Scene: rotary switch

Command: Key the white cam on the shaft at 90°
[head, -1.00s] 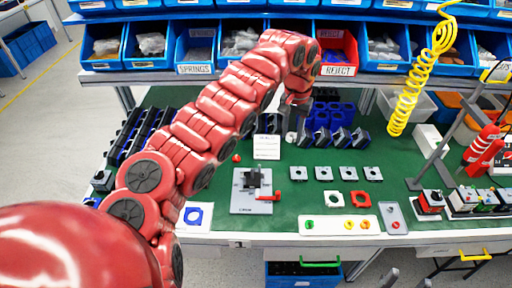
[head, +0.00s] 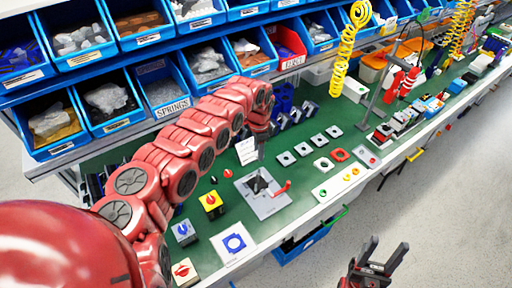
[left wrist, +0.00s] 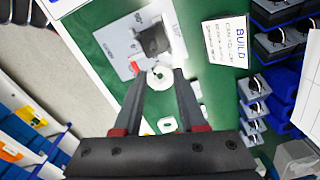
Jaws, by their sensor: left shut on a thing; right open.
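In the left wrist view, my left gripper (left wrist: 158,84) is shut on a small round white cam (left wrist: 160,77) with a dark hole, held at the fingertips. Beyond it is the grey plate (left wrist: 118,42) with a black block (left wrist: 155,38); the shaft itself is not clear. In the head view, that plate (head: 270,207) lies mid-table with the black block (head: 258,184) and a red lever (head: 282,188). There the left gripper is largely hidden by my red arm, behind the plate.
A BUILD card (head: 246,150) stands behind the plate. A yellow switch (head: 211,203) stands left. Blue bins (head: 110,105) line the back.

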